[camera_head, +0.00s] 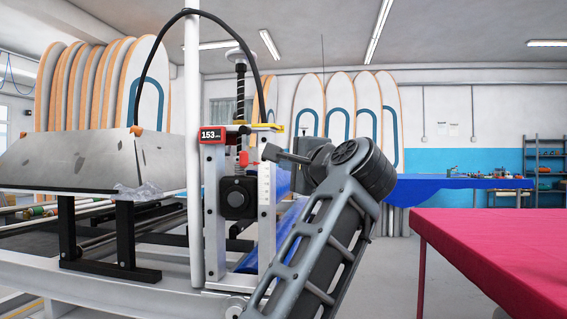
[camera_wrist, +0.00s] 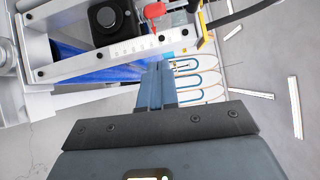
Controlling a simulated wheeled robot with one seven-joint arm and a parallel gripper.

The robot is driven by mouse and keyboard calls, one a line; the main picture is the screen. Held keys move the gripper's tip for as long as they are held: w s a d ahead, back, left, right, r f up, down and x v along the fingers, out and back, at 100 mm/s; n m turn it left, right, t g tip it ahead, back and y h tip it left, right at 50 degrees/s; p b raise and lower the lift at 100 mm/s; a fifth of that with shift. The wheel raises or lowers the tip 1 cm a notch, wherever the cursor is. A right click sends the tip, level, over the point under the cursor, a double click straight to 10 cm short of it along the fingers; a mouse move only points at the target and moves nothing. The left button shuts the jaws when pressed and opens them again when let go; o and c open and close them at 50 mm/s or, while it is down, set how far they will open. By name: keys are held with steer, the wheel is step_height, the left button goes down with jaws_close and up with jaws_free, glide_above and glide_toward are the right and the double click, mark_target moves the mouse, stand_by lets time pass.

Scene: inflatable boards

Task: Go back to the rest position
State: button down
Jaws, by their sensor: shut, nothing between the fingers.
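My gripper (camera_wrist: 157,84) shows in the wrist view with its two fingers together and nothing between them. In the head view my dark grey arm rises from the bottom centre and bends near the middle; I cannot make out the fingertips there. A white machine frame (camera_head: 213,215) with a red display reading 153 stands just left of my arm. In the wrist view its scaled bar (camera_wrist: 128,52), black round part (camera_wrist: 105,18) and red knob (camera_wrist: 155,10) lie beyond the fingertips. I cannot tell the exact gap between fingers and frame.
A slanted grey metal plate (camera_head: 75,160) on black legs stands left. A red-covered table (camera_head: 500,245) is at right, a blue-covered table (camera_head: 455,184) farther back. Boards (camera_head: 145,85) lean along the walls. Grey floor (camera_head: 392,262) between arm and red table looks clear.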

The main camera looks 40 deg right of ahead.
stand_by(0.6)
steer(key=s+a+f+n+h, duration=0.1)
steer(key=s+f+n, duration=0.3)
steer(key=f, duration=0.6)
steer(key=s+a+f+n, duration=0.1)
steer(key=a+f+n, duration=0.1)
steer(key=f+n, duration=0.65)
steer(key=s+a+f+n+y, duration=0.2)
steer(key=s+a+f+n, duration=0.15)
steer(key=s+f, duration=0.5)
steer(key=s+a+f+n+y, duration=0.2)
steer(key=s+a+f+n, duration=0.15)
steer(key=s+f, duration=0.55)
steer(key=s+a+f+n+g+y, duration=0.1)
steer(key=s+a+f, duration=0.15)
steer(key=s, duration=0.45)
steer(key=s+a+f+n+g, duration=0.1)
steer(key=s+a, duration=0.3)
steer(key=s, duration=0.4)
steer(key=s+a+f+g+y, duration=0.1)
steer(key=s+a+f, duration=0.15)
steer(key=s, duration=0.45)
step_height(320, 180, up, 15)
steer(key=p, duration=1.4)
steer(key=shift+a, duration=0.2)
